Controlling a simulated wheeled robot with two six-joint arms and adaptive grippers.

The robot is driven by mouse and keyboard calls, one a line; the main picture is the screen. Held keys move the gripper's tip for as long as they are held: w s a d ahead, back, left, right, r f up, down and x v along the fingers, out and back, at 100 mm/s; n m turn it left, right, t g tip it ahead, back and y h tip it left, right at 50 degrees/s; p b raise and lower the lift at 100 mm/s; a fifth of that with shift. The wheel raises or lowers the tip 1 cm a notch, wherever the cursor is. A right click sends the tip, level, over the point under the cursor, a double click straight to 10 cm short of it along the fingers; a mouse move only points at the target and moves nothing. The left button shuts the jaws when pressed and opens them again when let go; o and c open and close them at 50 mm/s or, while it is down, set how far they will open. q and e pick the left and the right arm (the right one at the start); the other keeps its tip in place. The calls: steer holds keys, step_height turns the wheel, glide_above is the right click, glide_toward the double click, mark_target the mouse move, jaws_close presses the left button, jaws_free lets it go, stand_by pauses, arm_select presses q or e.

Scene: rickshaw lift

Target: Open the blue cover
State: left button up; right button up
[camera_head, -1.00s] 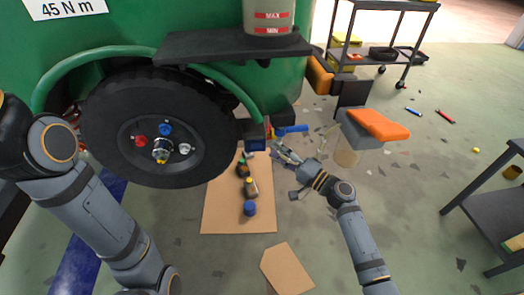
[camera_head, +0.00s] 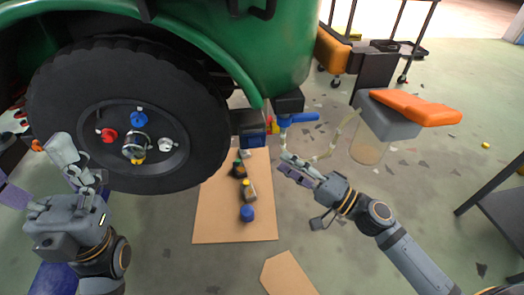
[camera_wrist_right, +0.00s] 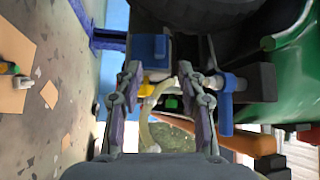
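The blue cover (camera_head: 252,139) is on a small dark box beside the big wheel, under the green body. It looks closed. In the right wrist view the blue cover (camera_wrist_right: 150,47) lies just beyond the fingertips, toward the left finger. My right gripper (camera_head: 287,165) is right of and slightly below it in the head view. Its fingers (camera_wrist_right: 160,80) are spread with nothing gripped between them. My left gripper (camera_head: 38,172) is in front of the wheel's left side, with its fingers apart and empty, far from the cover.
A blue-handled valve (camera_head: 298,118) with a clear hose (camera_head: 335,145) sits right of the cover. The wheel (camera_head: 65,110) has coloured caps. A cardboard sheet (camera_head: 215,215) with small bottles lies below. An orange-topped container (camera_head: 420,108) stands right. Open floor lies around.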

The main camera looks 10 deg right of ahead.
mark_target(259, 145)
steer(key=p+x, duration=0.1)
steer(key=x, duration=0.6)
steer(key=shift+w+r, duration=0.15)
steer(key=shift+w, duration=0.1)
steer(key=shift+w+a, duration=0.35)
steer(key=shift+a, duration=0.1)
